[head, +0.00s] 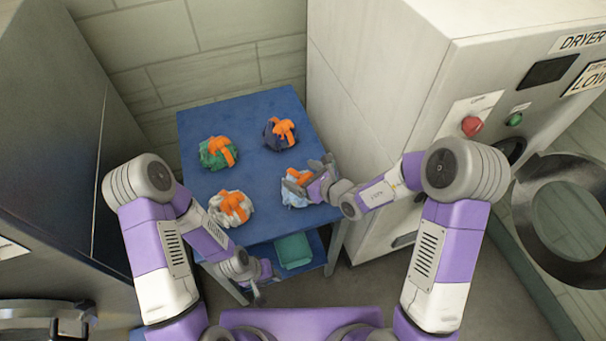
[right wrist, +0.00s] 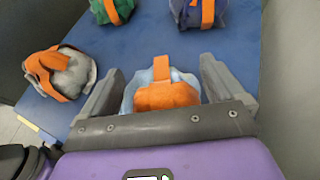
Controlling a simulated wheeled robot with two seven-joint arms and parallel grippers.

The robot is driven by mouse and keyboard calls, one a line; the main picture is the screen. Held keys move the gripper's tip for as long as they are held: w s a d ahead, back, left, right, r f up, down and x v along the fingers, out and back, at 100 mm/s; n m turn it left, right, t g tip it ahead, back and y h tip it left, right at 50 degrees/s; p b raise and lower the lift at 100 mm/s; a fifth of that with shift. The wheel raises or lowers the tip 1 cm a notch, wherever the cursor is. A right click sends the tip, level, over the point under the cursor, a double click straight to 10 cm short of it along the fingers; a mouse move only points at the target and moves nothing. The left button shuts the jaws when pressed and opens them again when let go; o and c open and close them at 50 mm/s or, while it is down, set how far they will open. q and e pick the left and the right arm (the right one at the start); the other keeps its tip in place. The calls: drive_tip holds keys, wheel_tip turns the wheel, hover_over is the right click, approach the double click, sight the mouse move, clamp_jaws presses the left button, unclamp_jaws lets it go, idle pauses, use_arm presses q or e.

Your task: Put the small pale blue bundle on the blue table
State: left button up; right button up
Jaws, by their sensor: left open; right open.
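The small pale blue bundle (head: 291,200) with an orange strap lies on the right front part of the blue table (head: 258,225). My right gripper (head: 312,180) is over it, open. In the right wrist view the pale blue bundle (right wrist: 190,77) lies between the two spread fingers of my right gripper (right wrist: 165,92), and the palm edge hides its near part. My left gripper (head: 255,285) is open and empty, low in front of the table's front left edge.
A green bundle (head: 217,152), a dark blue bundle (head: 281,133) and a whitish bundle (head: 231,207), all with orange straps, lie on the table. A teal bin (head: 293,251) sits on the lower shelf. A dryer (head: 420,100) stands close on the right, a dark machine (head: 60,130) on the left.

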drive_tip(key=shift+r, duration=0.2)
drive_tip(key=p+v, duration=0.2)
drive_tip(key=v, duration=0.9)
drive_tip(key=s+f+n+g+h, duration=0.2)
drive_tip(key=s+f+n+g, duration=1.05)
drive_tip(key=s, duration=0.55)
wheel_tip(320, 180, down, 10)
drive_tip(key=w+d+n+t+h, duration=0.1)
drive_tip(key=d+n+t+h, duration=0.1)
drive_tip(key=n, duration=1)
drive_tip(key=shift+w+t+h, duration=0.3)
drive_tip(key=shift+w+t, duration=0.05)
drive_tip(key=shift+t, duration=0.4)
drive_tip(key=shift+f+n, duration=0.1)
drive_tip(key=shift+n, duration=0.15)
